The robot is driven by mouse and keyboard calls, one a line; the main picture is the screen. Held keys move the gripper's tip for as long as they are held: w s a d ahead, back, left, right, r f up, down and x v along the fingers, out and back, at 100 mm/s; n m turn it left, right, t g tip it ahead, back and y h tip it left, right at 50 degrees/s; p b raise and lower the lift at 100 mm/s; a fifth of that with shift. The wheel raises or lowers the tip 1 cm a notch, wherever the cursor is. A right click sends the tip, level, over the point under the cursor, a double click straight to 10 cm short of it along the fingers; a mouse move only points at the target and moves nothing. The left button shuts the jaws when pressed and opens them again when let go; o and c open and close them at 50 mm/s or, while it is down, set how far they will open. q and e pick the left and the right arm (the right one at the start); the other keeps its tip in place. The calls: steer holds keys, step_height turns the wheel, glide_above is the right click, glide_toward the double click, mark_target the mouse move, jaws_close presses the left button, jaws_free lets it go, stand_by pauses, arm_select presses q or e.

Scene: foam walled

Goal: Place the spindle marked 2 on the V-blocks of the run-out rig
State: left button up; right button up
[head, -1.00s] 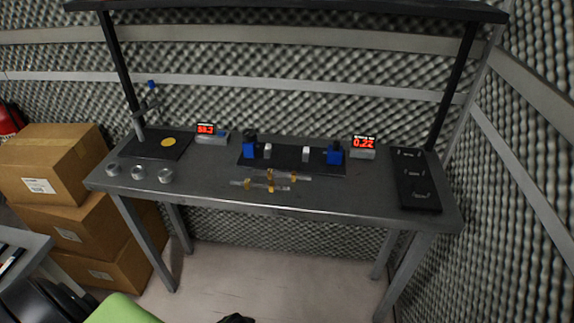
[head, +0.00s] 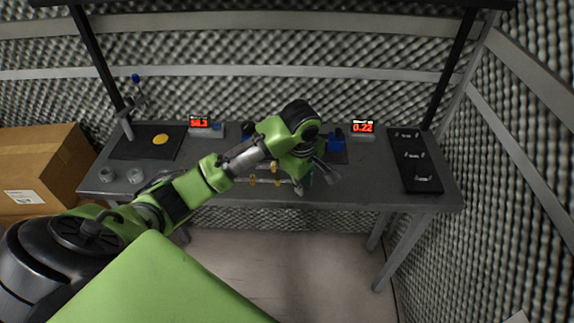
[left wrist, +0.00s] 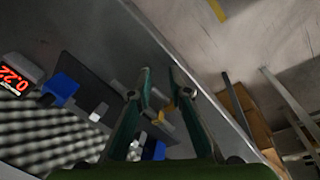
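Two thin clear spindles with brass collars (head: 252,181) lie near the table's front edge, partly behind my left arm; no number is readable. The run-out rig has a dark base (left wrist: 88,78) and blue end blocks, one (head: 337,143) just behind my gripper. My arm hides the white V-blocks in the head view; one pale block (left wrist: 98,112) shows in the left wrist view. My left gripper (head: 317,183) hangs over the front of the table, right of the brass collars. Its fingers (left wrist: 159,70) are apart with nothing gripped between the tips. My right gripper is not in view.
The red displays (head: 199,122) and (head: 363,127) stand at the back. A black tray (head: 407,175) with small parts is at the right. A stand on a dark mat (head: 130,145) and metal rings (head: 135,176) are at the left. Cardboard boxes (head: 45,160) stand beside the table.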

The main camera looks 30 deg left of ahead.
arm_select(q)
steer(key=w+a+r+n, duration=0.5)
steer(key=a+r+n, duration=0.3)
steer(key=r, duration=0.1)
steer(key=shift+y, duration=0.4)
steer(key=x, duration=0.4)
steer(key=p+x, duration=0.1)
steer(key=x, duration=0.3)
steer(key=shift+s+a, duration=0.2)
steer(key=shift+a, duration=0.05)
steer(key=x, duration=0.1)
steer(key=p+x, duration=0.2)
steer(key=x, duration=0.1)
steer(key=shift+s+f, duration=0.15)
steer(key=shift+s, duration=0.1)
steer(key=shift+w+f, duration=0.1)
steer(key=shift+f, duration=0.45)
steer(key=shift+r, duration=0.1)
jaws_close()
